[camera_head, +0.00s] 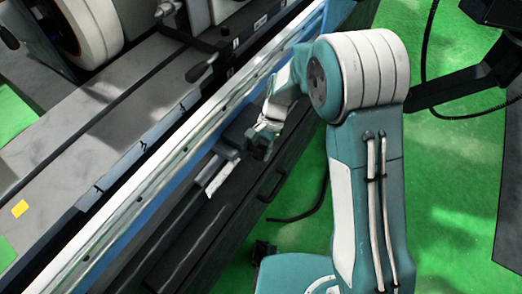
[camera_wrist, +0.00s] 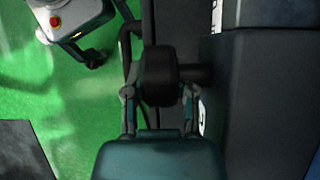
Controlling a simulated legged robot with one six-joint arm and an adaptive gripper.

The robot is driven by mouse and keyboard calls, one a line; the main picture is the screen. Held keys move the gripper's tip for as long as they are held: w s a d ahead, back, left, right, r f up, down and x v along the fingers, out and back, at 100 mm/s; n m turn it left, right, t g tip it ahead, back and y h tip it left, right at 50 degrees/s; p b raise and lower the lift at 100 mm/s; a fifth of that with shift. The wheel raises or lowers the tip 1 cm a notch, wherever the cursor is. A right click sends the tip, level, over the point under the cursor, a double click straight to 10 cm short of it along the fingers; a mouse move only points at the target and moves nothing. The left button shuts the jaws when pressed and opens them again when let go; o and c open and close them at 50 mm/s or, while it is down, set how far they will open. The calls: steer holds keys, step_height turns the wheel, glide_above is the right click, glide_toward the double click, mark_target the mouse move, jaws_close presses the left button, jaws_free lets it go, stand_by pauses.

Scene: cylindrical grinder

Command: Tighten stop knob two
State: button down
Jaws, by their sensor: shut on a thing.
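A dark, thick round knob (camera_wrist: 159,76) on a short shaft shows in the wrist view, standing out from the dark machine side on the right. I take it for stop knob two, but no label shows. My gripper (camera_wrist: 160,95) has one finger on each side of the knob and is shut on it. In the head view my gripper (camera_head: 262,142) is low at the front of the grinder (camera_head: 150,150), beside the blue-edged rail. There the knob is mostly hidden by the fingers and is too small to make out.
A dark bar handle (camera_head: 272,185) is on the lower front panel. A black cable (camera_head: 305,212) lies on the green floor. Open floor lies right of the machine.

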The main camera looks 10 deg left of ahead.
steer(key=shift+w+g+y, duration=0.15)
steer(key=shift+g+y, duration=0.35)
steer(key=shift+g, duration=0.7)
steer(key=c, duration=0.7)
jaws_free()
steer(key=shift+a, duration=0.1)
steer(key=v, duration=1.1)
steer(key=shift+w, duration=0.55)
